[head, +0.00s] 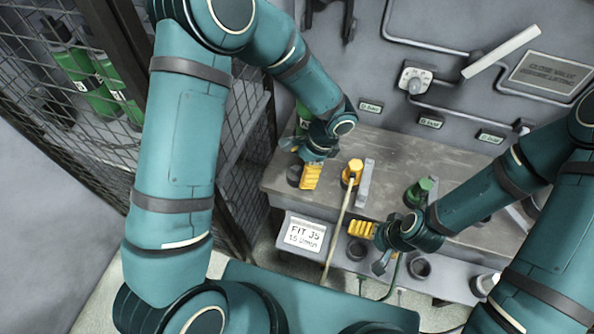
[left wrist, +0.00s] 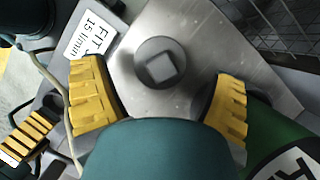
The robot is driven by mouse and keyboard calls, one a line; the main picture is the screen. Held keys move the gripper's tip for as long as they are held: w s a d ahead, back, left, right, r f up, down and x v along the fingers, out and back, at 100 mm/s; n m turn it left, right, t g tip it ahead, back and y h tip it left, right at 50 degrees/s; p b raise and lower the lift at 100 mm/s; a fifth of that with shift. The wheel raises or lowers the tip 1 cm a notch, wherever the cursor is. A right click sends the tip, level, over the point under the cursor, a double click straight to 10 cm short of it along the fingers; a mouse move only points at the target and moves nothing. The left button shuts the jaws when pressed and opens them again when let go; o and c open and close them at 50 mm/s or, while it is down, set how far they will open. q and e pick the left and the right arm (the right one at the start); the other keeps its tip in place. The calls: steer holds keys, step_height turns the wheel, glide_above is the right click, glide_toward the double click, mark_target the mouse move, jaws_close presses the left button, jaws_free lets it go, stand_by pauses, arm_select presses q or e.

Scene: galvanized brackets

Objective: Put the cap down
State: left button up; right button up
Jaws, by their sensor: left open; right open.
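A dark grey round cap with a square feature on its top (left wrist: 160,63) stands on the grey metal bench (left wrist: 200,30) in the left wrist view. It also shows as a dark cylinder in the head view (head: 293,175), partly hidden by my left gripper. My left gripper (head: 311,177) is open at the bench's left end. In the left wrist view its two yellow fingers (left wrist: 160,103) are wide apart, with the cap between and beyond them, not touching. My right gripper (head: 361,229) is open and empty near the bench's front edge, above dark round sockets (head: 357,249).
A yellow fitting (head: 352,170) with a tan hose (head: 339,230) stands right of my left gripper, beside a grey upright block (head: 365,183). A green fitting (head: 420,190) stands further right. A label sign (head: 305,233) hangs in front. A mesh cage (head: 240,130) borders the left.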

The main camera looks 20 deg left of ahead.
arm_select(q)
steer(key=shift+p+v, duration=0.3)
steer(key=shift+v, duration=1.9)
